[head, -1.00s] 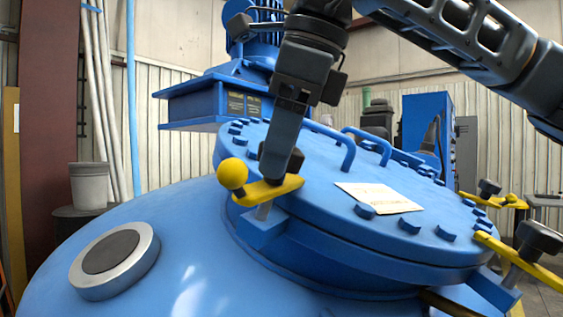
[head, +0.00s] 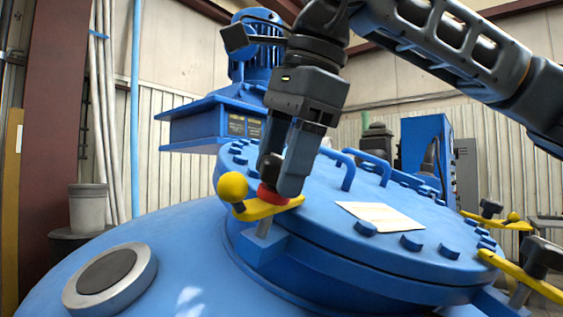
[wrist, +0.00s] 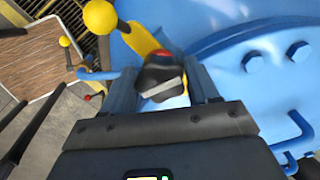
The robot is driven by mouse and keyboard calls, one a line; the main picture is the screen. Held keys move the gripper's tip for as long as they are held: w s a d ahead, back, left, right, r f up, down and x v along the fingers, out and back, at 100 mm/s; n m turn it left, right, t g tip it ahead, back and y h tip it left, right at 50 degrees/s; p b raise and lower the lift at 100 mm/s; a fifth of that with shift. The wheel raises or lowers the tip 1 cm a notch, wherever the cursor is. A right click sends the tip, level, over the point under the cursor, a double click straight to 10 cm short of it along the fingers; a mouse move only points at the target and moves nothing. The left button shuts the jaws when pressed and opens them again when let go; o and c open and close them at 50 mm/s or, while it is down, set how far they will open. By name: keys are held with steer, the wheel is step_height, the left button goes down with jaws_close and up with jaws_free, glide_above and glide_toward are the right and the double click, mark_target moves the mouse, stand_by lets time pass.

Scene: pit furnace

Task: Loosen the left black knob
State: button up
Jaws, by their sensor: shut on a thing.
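The left black knob (wrist: 158,76) sits between the two fingers of my gripper (wrist: 164,88) in the wrist view, with a red patch on it. A red part (head: 272,195) shows low between the fingertips, just above the yellow clamp arm (head: 256,211). The clamp arm has a yellow ball (head: 233,187) at its left end and rests at the rim of the blue lid (head: 400,225).
More yellow clamps with black knobs (head: 545,254) stand at the right rim. The lid carries raised bolts, blue handles (head: 348,170) and a paper sheet (head: 375,217). A blue motor housing (head: 258,60) stands close behind my gripper. A round port (head: 110,275) is at lower left.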

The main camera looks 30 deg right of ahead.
stand_by(0.3)
steer(key=o, duration=1)
steer(key=shift+c, duration=0.2)
steer(key=v, duration=0.7)
steer(key=shift+r, duration=0.35)
steer(key=shift+s, duration=0.15)
